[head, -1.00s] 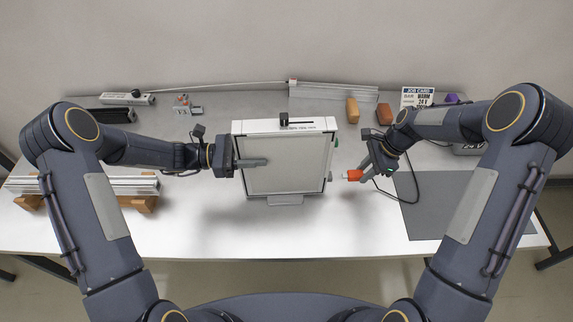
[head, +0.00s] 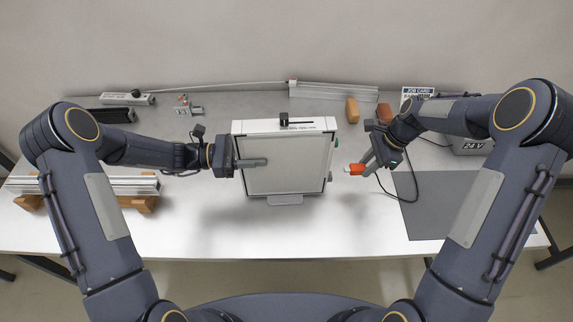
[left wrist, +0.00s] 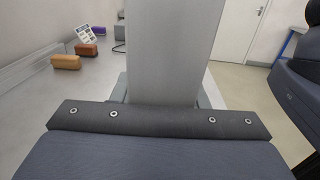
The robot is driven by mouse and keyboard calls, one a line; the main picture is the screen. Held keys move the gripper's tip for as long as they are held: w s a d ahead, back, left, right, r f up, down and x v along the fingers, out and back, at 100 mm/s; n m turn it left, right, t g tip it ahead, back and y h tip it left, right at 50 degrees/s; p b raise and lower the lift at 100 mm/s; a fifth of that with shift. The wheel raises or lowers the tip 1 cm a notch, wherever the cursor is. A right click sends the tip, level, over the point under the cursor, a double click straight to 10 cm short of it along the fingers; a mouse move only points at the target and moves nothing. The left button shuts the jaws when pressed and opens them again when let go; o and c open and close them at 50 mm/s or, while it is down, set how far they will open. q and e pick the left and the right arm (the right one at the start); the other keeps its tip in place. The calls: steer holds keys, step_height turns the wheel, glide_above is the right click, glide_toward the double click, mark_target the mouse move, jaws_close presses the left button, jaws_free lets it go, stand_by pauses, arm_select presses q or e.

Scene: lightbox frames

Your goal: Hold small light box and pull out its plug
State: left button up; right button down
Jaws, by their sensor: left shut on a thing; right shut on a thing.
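The small light box (head: 285,180) stands upright on the table in the head view, with a pale front panel and a white top edge. My left gripper (head: 250,163) is shut on its left side, one finger lying across the front panel. The light box's edge (left wrist: 174,50) also fills the middle of the left wrist view. My right gripper (head: 366,168) is shut on the orange plug (head: 356,169), to the right of the box. A gap shows between the plug's pale tip and the box's right side. A dark cord (head: 402,199) loops below the right gripper.
A grey mat (head: 440,205) lies at the right. Orange and brown blocks (head: 352,110) and a job card (head: 416,94) stand at the back. A grey 24 V unit (head: 474,146) is at the right. Metal rails (head: 105,186) on wooden blocks lie at the left. The front middle of the table is clear.

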steer(key=shift+r, duration=0.4)
arm_select(q)
steer(key=o, duration=1.2)
steer(key=a, duration=1.2)
steer(key=shift+s, duration=0.25)
